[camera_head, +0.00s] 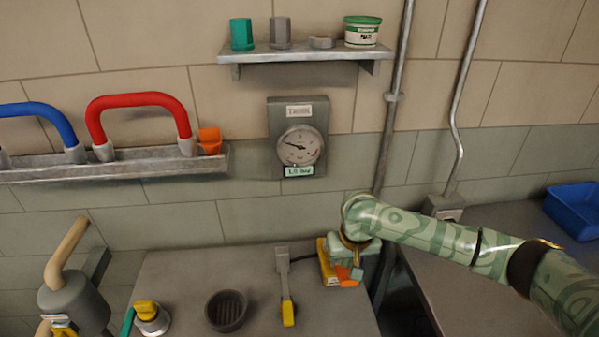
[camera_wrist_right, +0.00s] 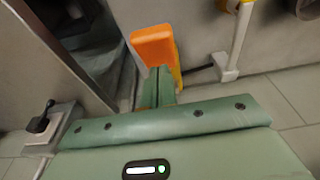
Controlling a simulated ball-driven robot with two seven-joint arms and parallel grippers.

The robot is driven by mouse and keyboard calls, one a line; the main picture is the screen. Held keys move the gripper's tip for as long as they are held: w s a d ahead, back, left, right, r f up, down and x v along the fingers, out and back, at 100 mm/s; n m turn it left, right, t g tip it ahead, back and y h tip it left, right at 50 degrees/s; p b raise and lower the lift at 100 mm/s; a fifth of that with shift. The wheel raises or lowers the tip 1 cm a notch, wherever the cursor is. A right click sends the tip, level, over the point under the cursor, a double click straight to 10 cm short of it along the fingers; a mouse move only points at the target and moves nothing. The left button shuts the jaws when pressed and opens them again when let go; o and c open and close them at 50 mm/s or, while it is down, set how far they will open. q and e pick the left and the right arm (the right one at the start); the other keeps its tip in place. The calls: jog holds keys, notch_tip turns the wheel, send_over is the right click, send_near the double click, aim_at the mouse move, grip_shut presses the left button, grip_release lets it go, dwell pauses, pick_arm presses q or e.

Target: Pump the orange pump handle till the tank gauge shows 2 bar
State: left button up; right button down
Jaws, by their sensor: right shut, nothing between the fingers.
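The tank gauge (camera_head: 300,147) is a white dial on a grey plate on the wall. Its needle points to the upper left, and the small readout (camera_head: 299,171) below seems to say 1.0 bar. The orange pump handle (camera_head: 347,276) is by the yellow pump body (camera_head: 327,262) at the bench's back right, partly hidden by my right gripper (camera_head: 345,262). In the right wrist view the orange handle (camera_wrist_right: 153,46) stands just beyond my shut, empty fingertips (camera_wrist_right: 160,75); I cannot tell whether they touch it. My left gripper is not in view.
Pipes (camera_head: 392,110) run up the wall behind my right arm. A shelf (camera_head: 305,53) is above the gauge. A blue bin (camera_head: 575,208) sits far right.

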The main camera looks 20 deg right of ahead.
jog(key=shift+f, duration=0.1)
dwell(0.4)
jog(key=shift+f+b, duration=0.75)
jog(key=shift+f, duration=3.35)
notch_tip(320, 180, up, 8)
jog(key=p, duration=1.1)
jog(key=shift+r, duration=0.25)
jog(key=shift+f, duration=0.15)
notch_tip(320, 180, down, 8)
jog(key=b, duration=0.3)
jog(key=shift+b, duration=0.4)
jog(key=shift+s, duration=0.1)
notch_tip(320, 180, up, 8)
jog(key=p, duration=1)
